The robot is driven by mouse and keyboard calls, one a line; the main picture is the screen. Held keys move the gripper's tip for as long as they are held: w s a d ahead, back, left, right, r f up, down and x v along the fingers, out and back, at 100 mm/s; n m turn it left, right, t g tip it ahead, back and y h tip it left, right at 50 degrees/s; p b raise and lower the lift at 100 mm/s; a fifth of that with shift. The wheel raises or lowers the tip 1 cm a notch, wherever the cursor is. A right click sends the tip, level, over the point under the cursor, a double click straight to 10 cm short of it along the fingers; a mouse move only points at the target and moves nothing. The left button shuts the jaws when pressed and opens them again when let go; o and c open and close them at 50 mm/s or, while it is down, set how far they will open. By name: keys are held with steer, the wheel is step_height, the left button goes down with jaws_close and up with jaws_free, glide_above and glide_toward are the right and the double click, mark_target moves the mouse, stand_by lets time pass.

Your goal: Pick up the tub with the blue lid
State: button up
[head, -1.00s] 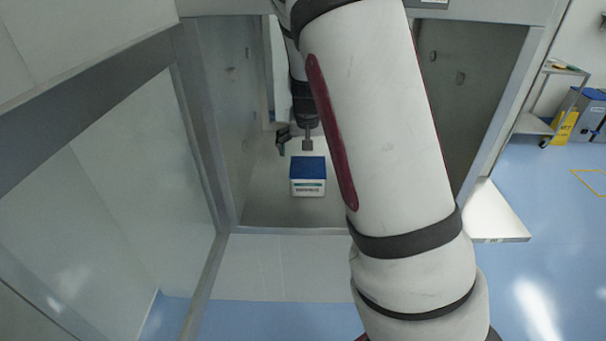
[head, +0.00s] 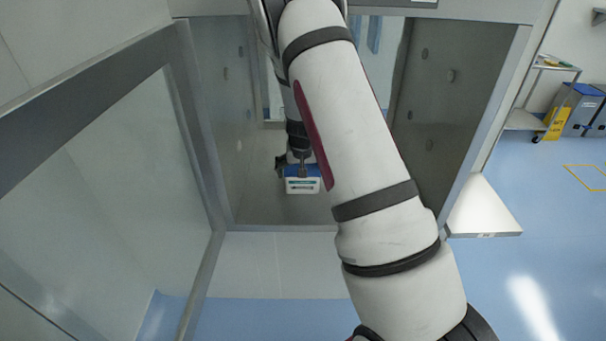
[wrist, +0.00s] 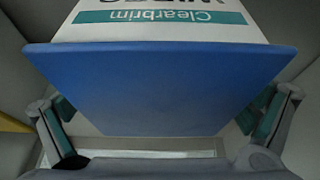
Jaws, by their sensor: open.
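The white tub (head: 302,187) with the blue lid (head: 314,171) stands upright on the floor of the pass-through chamber in the head view. In the wrist view the blue lid (wrist: 160,85) fills the middle, with the white label side (wrist: 160,18) above it reading "Clearbrim". My gripper (head: 297,165) is at the tub from above, partly hiding its lid. In the wrist view my gripper (wrist: 160,125) is open, with one finger on each side of the tub's narrower end. Whether the pads touch the tub I cannot tell.
The chamber has grey side walls (head: 222,110) close on the left and right (head: 445,110). A glass door (head: 110,190) stands open at the left. A cart (head: 530,120), a yellow sign (head: 556,122) and bins (head: 582,108) are far off at the right.

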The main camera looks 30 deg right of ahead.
steer(key=shift+f, duration=0.35)
stand_by(0.6)
steer(key=shift+c, duration=0.6)
steer(key=c, duration=0.8)
steer(key=shift+c, duration=0.2)
